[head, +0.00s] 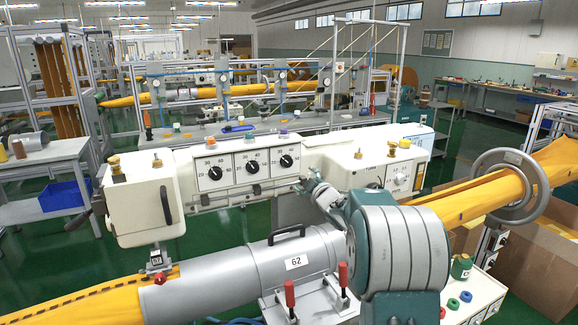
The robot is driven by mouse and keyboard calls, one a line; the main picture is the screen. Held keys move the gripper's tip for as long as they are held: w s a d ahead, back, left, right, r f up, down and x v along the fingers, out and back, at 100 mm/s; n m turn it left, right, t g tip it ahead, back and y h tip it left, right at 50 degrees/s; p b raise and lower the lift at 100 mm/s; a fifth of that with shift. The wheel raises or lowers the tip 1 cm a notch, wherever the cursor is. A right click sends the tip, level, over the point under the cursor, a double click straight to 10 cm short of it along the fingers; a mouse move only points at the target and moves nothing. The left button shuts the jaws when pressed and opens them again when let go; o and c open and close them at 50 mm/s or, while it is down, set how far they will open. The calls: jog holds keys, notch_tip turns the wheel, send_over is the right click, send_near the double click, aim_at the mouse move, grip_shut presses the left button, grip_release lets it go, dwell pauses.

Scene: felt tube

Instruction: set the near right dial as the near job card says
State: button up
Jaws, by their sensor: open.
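The near machine's cream panel holds a row of three black dials with number scales: a left dial (215,173), a middle dial (251,167) and a right dial (286,161). Their exact pointer settings are too small to read surely. Another dial (402,180) sits on a white face further right, partly beside my arm. I cannot make out a job card with readable writing. My gripper (306,184) is small in view, open and empty, in front of the panel just below and right of the right dial. Whether it touches the panel cannot be told.
A grey tube (240,283) marked 62, with a black handle, lies below the panel. Yellow felt (110,300) enters it. Red-handled clamps (290,293) stand in front. A grey ring (510,190) surrounds yellow felt at right. Coloured knobs (285,132) top the machine.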

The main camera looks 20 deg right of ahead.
aim_at(288, 164)
jog(key=w+m, duration=0.4)
jog(key=w, duration=0.1)
jog(key=w+m, duration=0.5)
jog(key=w, duration=0.1)
jog(key=shift+w+r+m, duration=0.1)
jog(key=shift+r+m, duration=0.05)
jog(key=shift+m, duration=0.15)
dwell(0.3)
jog(key=c, duration=1.2)
